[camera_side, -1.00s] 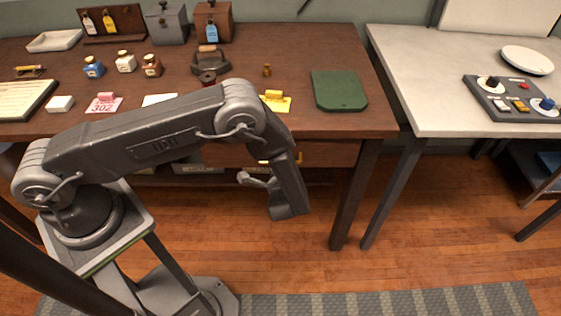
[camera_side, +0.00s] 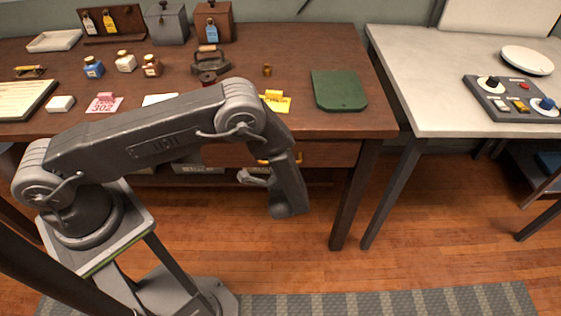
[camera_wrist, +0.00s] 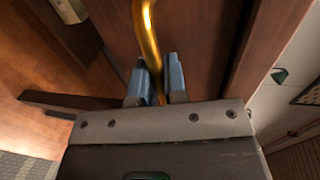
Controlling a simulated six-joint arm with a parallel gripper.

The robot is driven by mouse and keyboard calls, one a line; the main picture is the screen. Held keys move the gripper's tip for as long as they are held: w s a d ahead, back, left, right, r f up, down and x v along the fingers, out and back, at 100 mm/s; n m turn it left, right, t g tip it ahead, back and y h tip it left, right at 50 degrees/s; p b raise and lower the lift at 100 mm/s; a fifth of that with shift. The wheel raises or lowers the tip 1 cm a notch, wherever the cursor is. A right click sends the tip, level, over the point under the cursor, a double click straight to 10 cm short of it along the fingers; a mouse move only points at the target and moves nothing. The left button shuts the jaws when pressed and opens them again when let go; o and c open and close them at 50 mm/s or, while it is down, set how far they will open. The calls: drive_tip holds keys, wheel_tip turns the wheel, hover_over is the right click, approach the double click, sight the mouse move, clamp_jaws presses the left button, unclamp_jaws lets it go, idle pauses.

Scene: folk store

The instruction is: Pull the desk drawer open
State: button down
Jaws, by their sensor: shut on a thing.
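The desk drawer (camera_side: 325,154) is a brown wooden front under the right part of the dark desktop (camera_side: 225,60). In the side view the fingers are hidden behind my forearm.
A desk leg (camera_side: 352,200) stands right of the drawer. A pale table (camera_side: 470,80) stands farther right. The wooden floor (camera_side: 300,260) before the drawer is clear.

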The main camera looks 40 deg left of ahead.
drive_tip(key=f+v, duration=0.2)
drive_tip(key=v, duration=0.9)
drive_tip(key=f+v, duration=0.3)
drive_tip(key=v, duration=0.9)
drive_tip(key=shift+v, duration=0.85)
drive_tip(key=shift+f, duration=0.1)
drive_tip(key=c, duration=1.2)
unclamp_jaws()
